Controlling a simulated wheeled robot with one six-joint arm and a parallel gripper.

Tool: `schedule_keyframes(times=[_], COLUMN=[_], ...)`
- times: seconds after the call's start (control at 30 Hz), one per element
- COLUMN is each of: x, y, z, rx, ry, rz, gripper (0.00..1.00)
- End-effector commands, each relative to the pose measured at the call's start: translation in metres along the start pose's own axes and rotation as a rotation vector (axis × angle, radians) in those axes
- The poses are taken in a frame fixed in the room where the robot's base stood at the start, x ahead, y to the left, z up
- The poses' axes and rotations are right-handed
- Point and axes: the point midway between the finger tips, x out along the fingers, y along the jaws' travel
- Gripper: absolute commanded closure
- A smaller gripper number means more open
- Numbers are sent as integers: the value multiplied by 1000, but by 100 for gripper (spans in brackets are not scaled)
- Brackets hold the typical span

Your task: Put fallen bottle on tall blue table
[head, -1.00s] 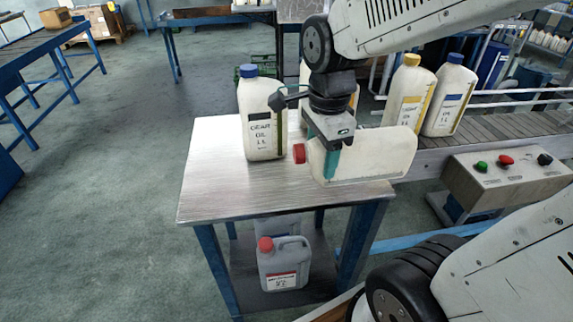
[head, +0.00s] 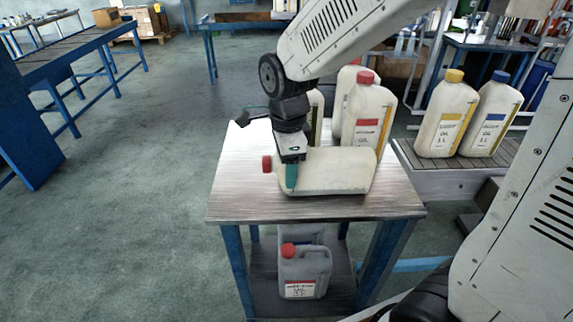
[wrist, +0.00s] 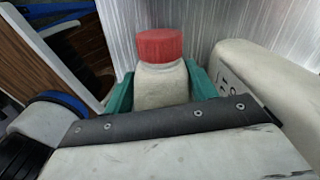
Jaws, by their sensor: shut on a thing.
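The fallen bottle (head: 335,172) is cream with a red cap. It lies on its side, level, cap to the left, at the top of the blue-legged table with a brushed metal top (head: 235,190). I cannot tell whether it touches the tabletop. My gripper (head: 291,176) has teal fingers and is shut on the bottle near its neck. In the wrist view the red cap (wrist: 159,46) and neck show between the two fingers (wrist: 160,88). The rest of the bottle is hidden there by my gripper body.
A red-capped bottle (head: 367,115) stands upright behind the held one, with others partly hidden. A yellow-capped bottle (head: 446,115) and a blue-capped bottle (head: 491,115) stand on the conveyor (head: 425,165). A grey canister (head: 304,272) sits on the lower shelf. The tabletop's front left is clear.

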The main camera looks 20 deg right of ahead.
Motion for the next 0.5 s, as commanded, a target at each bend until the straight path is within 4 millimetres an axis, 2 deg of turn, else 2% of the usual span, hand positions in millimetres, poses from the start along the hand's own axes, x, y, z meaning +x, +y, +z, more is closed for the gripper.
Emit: schedule_keyframes(times=[0.3,0.33,0.4,0.5], x=[2,2,2,2], y=[0,0,0,0], z=[-1,-1,-1,-1], rx=[1,1,1,1], ry=[0,0,0,0], rz=[0,0,-1,-1], gripper=[66,38,21,21])
